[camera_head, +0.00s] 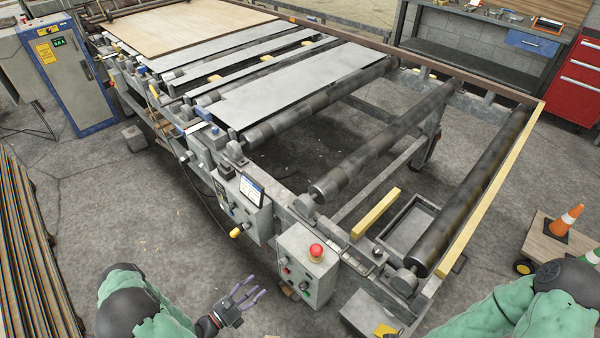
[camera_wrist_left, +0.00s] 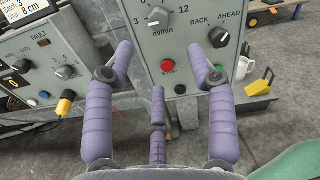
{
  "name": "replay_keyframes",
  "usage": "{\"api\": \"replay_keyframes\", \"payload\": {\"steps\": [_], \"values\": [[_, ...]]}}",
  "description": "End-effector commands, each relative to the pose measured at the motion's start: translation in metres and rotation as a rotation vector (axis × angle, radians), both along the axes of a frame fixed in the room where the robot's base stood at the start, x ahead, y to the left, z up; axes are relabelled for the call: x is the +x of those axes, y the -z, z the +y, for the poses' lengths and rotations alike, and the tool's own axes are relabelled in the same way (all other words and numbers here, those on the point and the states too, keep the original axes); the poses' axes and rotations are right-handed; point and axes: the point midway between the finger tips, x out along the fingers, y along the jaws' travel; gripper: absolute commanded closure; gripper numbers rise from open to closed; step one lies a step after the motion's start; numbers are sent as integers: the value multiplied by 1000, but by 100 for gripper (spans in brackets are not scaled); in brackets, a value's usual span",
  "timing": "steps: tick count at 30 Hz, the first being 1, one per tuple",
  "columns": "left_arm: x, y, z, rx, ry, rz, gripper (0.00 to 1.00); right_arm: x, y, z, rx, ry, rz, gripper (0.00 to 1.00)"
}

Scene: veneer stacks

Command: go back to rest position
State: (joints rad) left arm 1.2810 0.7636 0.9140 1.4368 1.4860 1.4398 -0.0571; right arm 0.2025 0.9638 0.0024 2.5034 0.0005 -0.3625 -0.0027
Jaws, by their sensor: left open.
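My left gripper (camera_head: 240,296) is low in front of the machine in the head view, with its purple fingers spread and nothing between them. In the left wrist view the open fingers (camera_wrist_left: 168,85) point toward a grey control box (camera_wrist_left: 200,35) with a red stop button and knobs. Whether a fingertip touches the box cannot be told. The same control box (camera_head: 297,272) with a red mushroom button (camera_head: 316,251) shows in the head view. My right arm shows at the lower right, but its gripper is out of view.
A roller conveyor (camera_head: 330,165) carries grey sheets and a wooden veneer sheet (camera_head: 180,25). A second control box (camera_head: 240,210) hangs on its near side. Stacked veneer (camera_head: 30,250) stands at the left. Floor (camera_head: 120,190) is clear between.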

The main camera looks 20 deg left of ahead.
Motion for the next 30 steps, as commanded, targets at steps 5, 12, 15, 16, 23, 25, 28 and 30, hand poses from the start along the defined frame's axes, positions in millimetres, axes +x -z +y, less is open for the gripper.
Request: {"api": "replay_keyframes", "payload": {"steps": [5,12,15,16,23,25,28,30], "values": [[1,0,-7,1,26,6,44,0,0,0,0,0,0,0],[-9,7,-110,93,469,107,44,0,0,0,0,0,0,0],[-37,12,-162,212,765,146,44,0,0,0,0,0,0,0],[-47,14,-174,255,849,152,44,0,0,0,0,0,0,0],[-114,31,-209,694,1417,96,44,0,0,0,0,0,0,0],[-123,36,-206,858,1554,34,44,0,0,0,0,0,0,0],[-122,40,-200,1110,1706,-93,44,0,0,0,0,0,0,0],[-113,40,-199,1287,1777,-209,44,0,0,0,0,0,0,0]]}}
